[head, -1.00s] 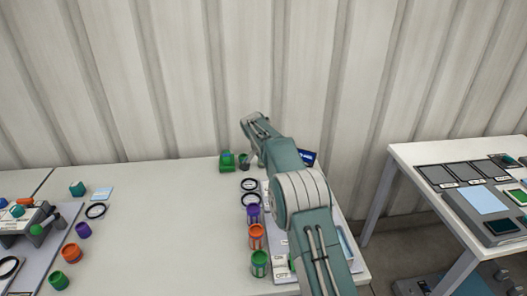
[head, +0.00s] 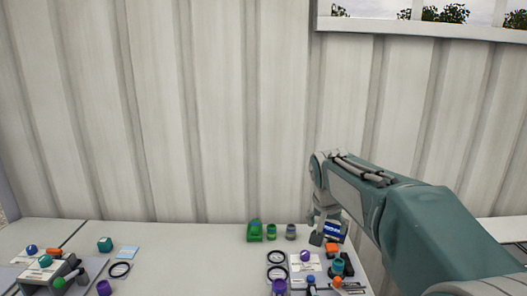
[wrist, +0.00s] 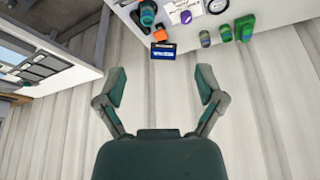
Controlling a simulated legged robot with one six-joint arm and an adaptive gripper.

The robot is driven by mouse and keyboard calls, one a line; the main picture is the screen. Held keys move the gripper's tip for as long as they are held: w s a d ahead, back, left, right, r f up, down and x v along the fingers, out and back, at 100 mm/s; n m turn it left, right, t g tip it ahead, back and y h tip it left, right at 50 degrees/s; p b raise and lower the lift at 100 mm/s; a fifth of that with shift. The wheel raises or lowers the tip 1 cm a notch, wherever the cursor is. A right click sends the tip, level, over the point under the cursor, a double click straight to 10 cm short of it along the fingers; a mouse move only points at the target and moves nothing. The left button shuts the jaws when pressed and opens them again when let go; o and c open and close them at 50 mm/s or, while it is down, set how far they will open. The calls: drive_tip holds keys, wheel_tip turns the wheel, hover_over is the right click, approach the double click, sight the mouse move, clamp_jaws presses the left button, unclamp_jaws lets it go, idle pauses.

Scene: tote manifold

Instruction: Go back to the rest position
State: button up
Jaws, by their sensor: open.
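My gripper (wrist: 160,90) is open and empty in the wrist view, its two fingers spread apart over the floor or wall panels with nothing between them. In the head view my gripper (head: 318,232) hangs at the end of my raised teal arm, near the back right of the white table (head: 190,255). A blue box (head: 334,230) is just beside it in the picture. The blue box also shows in the wrist view (wrist: 163,51), beyond the fingertips.
Several small jars, black rings (head: 277,257) and a green block (head: 254,231) stand on the table's right half. A grey fixture (head: 48,274) with coloured knobs is at the left. The table's middle is clear. A corrugated wall (head: 200,110) rises behind.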

drive_tip(key=s+f+n, duration=0.2)
drive_tip(key=s, duration=1.2)
drive_tip(key=s+f+n+t+y, duration=0.1)
drive_tip(key=s+f+n, duration=0.1)
drive_tip(key=s, duration=1.2)
drive_tip(key=shift+s+d+f+n+y, duration=0.25)
drive_tip(key=shift+n+y, duration=0.05)
